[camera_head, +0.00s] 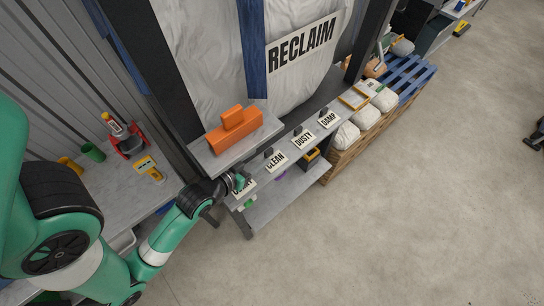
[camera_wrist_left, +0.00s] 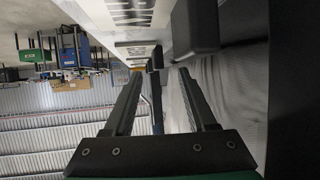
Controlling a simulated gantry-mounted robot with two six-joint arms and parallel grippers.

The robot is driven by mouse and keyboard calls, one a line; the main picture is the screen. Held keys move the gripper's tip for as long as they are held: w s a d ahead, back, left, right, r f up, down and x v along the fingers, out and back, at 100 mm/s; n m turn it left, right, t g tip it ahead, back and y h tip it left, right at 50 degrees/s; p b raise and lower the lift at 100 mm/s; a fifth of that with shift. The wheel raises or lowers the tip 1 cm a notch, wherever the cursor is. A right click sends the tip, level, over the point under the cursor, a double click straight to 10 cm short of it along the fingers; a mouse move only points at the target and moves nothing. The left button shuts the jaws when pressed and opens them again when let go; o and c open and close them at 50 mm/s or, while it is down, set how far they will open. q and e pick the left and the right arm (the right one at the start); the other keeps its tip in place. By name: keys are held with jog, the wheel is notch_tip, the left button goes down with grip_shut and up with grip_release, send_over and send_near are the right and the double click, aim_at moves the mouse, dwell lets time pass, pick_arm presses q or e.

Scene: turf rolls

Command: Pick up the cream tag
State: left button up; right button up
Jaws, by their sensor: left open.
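Several cream tags with black lettering line the front edge of a grey shelf in the head view: CLEAN (camera_head: 277,161), DUSTY (camera_head: 304,139) and DAMP (camera_head: 329,119). Another cream tag (camera_head: 240,193) is at the shelf's near end, mostly hidden by my left gripper (camera_head: 240,184); I cannot read it fully. In the left wrist view my left gripper (camera_wrist_left: 168,72) is open, with nothing clearly between its fingers. A black block (camera_wrist_left: 195,28) is just beyond the right finger, and lettered pale labels (camera_wrist_left: 135,14) are at the top. My right gripper is not in view.
An orange block (camera_head: 234,130) sits on the grey shelf behind the tags. A large white RECLAIM bag (camera_head: 290,85) hangs above. A side bench (camera_head: 120,190) on the left holds a red tool (camera_head: 124,137) and a yellow device (camera_head: 149,168). Open floor lies to the right.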

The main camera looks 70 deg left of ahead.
aim_at(267, 152)
pick_arm(q)
jog(key=x, duration=0.4)
jog(key=shift+w+d+r, duration=0.1)
jog(key=shift+d+r, duration=0.05)
grip_shut()
